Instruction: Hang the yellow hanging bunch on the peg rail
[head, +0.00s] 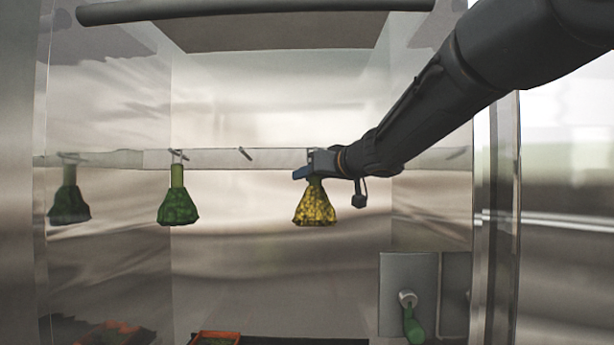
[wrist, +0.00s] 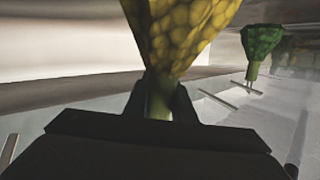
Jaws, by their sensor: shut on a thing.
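The yellow hanging bunch (head: 314,207) has a speckled yellow flared body and a green stem. My gripper (head: 314,173) is shut on its stem, and the bunch hangs below the fingers in front of the peg rail (head: 215,158). In the wrist view the yellow bunch (wrist: 178,35) shows large, its stem between my two dark fingers (wrist: 160,100). Whether its top touches a peg is hidden by my gripper. A bare peg (head: 245,154) shows on the rail left of my gripper.
A green bunch (head: 178,205) hangs on the rail at left; it also shows in the wrist view (wrist: 262,42). A panel (head: 400,270) with a green-handled knob (head: 412,322) is at lower right. An orange tray (head: 215,334) lies below. A dark bar (head: 250,10) crosses the top.

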